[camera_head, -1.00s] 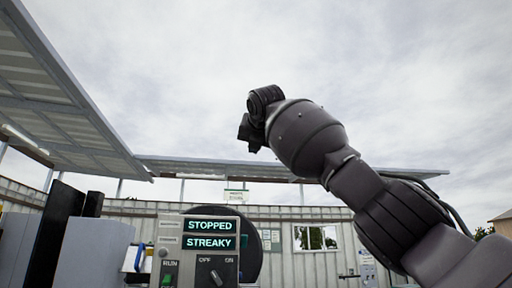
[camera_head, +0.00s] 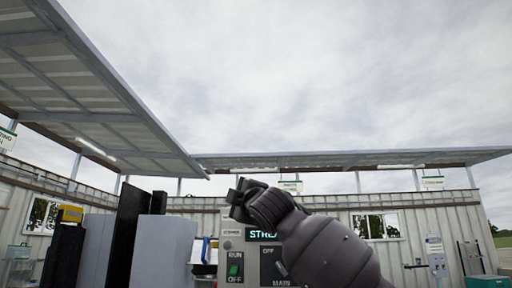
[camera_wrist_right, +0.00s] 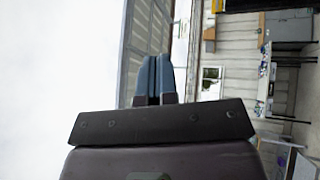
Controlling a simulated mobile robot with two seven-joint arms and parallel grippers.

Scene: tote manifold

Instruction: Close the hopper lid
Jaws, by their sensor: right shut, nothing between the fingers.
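I cannot pick out the hopper lid for certain in either view. My right gripper (camera_head: 237,196) is raised in front of the panel's top, and my right arm hides the panel's right part. In the right wrist view my right gripper's blue-grey fingers (camera_wrist_right: 154,80) are together, with nothing between them. My left gripper is in neither view.
A tall black slab (camera_head: 126,240) and grey boxes (camera_head: 150,250) stand left of the panel. A yellow-topped unit (camera_head: 70,214) is farther left. A canopy (camera_head: 95,95) hangs overhead at left. The wrist view shows a table (camera_wrist_right: 265,75) at right.

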